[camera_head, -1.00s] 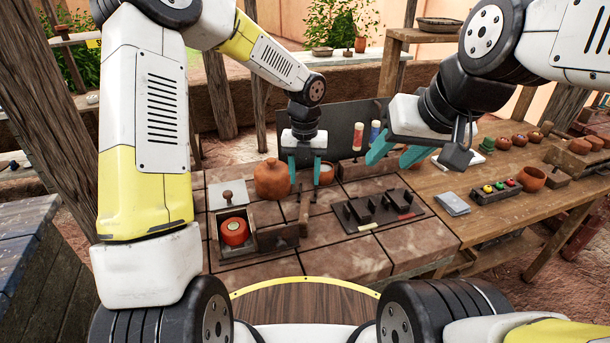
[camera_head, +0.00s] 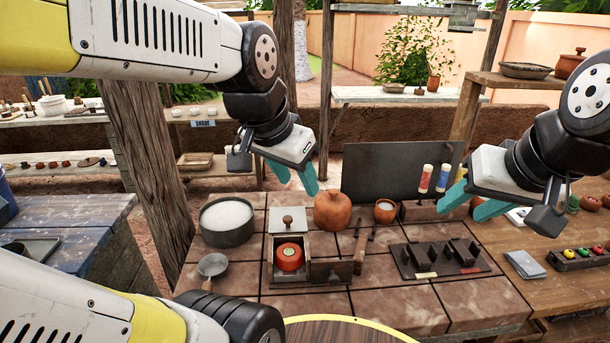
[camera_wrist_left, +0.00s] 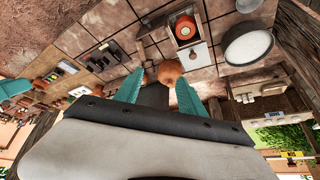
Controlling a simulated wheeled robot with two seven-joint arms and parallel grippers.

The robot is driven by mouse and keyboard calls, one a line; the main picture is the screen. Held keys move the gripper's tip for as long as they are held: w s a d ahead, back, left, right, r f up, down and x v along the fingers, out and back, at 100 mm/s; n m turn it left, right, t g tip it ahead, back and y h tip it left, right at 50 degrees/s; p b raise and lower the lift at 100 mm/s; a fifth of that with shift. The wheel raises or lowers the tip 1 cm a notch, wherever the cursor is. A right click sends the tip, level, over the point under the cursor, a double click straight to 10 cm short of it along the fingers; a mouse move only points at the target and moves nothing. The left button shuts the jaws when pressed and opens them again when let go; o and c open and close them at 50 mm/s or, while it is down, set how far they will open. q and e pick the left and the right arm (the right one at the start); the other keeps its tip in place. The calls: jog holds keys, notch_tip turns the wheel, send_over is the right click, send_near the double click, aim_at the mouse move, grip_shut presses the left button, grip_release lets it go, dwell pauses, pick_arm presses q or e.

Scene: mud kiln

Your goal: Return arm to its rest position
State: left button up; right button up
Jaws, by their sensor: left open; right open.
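My left gripper (camera_head: 294,179) has teal fingers and hangs in the air above the back of the tiled worktop (camera_head: 400,301). It is open and empty, up and to the left of the round clay pot (camera_head: 332,211). Its fingers also show in the left wrist view (camera_wrist_left: 158,88), apart, with the clay pot (camera_wrist_left: 170,72) beyond them. My right gripper (camera_head: 471,203) is open and empty, above the right side of the worktop, near the upright red and blue tubes.
A wooden box (camera_head: 273,263) holds an orange-red round item (camera_head: 290,257). A pot of white stuff (camera_head: 227,221), a small pan (camera_head: 212,268) and a dark slotted rack (camera_head: 440,258) stand on the worktop. A dark panel (camera_head: 385,176) rises behind. A wooden post (camera_head: 150,165) stands at left.

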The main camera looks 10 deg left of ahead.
pick_arm(q)
jog(key=s+n, duration=0.1)
jog(key=n, duration=0.1)
jog(key=s+n, duration=0.1)
jog(key=shift+s+a+r+n+t+h, duration=0.2)
jog(key=shift+s+n+t+h, duration=0.1)
jog(key=shift+n+t, duration=0.1)
pick_arm(e)
jog(key=shift+o, duration=0.5)
dwell(0.7)
